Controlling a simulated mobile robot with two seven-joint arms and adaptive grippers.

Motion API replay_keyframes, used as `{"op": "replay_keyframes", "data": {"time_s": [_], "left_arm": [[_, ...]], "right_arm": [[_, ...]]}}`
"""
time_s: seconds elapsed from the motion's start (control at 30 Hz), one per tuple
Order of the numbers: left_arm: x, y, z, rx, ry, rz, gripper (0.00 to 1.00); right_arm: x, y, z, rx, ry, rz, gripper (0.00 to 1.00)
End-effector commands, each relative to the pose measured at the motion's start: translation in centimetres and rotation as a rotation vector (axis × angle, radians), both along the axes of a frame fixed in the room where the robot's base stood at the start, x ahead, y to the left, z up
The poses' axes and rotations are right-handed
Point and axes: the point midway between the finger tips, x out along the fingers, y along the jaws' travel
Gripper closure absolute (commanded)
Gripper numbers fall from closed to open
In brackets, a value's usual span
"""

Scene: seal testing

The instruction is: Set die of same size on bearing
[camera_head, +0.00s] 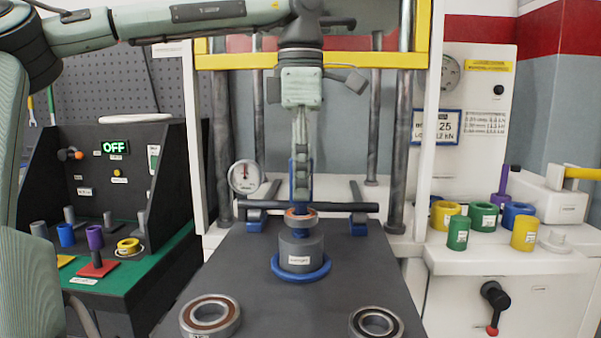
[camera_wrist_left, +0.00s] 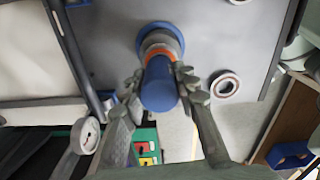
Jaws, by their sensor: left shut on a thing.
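My left gripper (camera_head: 301,188) points straight down above the press table and is shut on a blue die (camera_wrist_left: 160,84). The die is upright between the fingers in the left wrist view, and the fingers hide most of it in the head view. Directly below, a small bearing (camera_head: 301,219) with an orange-brown ring lies on a grey cylindrical support (camera_head: 300,248), which stands in a blue ring (camera_head: 301,269). The die lines up roughly over this bearing; I cannot tell whether they touch. My right gripper is not in view.
Two larger bearings lie at the table's front, left (camera_head: 211,315) and right (camera_head: 376,323). Press columns flank the arm. Coloured dies, including a green one (camera_head: 457,233) and a yellow one (camera_head: 524,234), stand on the right ledge. A control box (camera_head: 110,165) stands left.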

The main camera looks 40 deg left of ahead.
Motion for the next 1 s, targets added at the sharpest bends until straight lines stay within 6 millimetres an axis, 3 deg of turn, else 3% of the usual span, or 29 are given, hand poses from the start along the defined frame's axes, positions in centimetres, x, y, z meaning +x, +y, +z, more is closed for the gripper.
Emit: {"op": "replay_keyframes", "data": {"time_s": [0.2,1.0], "left_arm": [[-0.02,-0.01,-1.01,0.001,-0.001,0.000,1.00],[-0.02,-0.02,-1.01,0.000,-0.001,0.000,1.00]], "right_arm": [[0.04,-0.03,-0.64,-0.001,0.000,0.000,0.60],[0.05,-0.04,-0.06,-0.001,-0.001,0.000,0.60]]}}
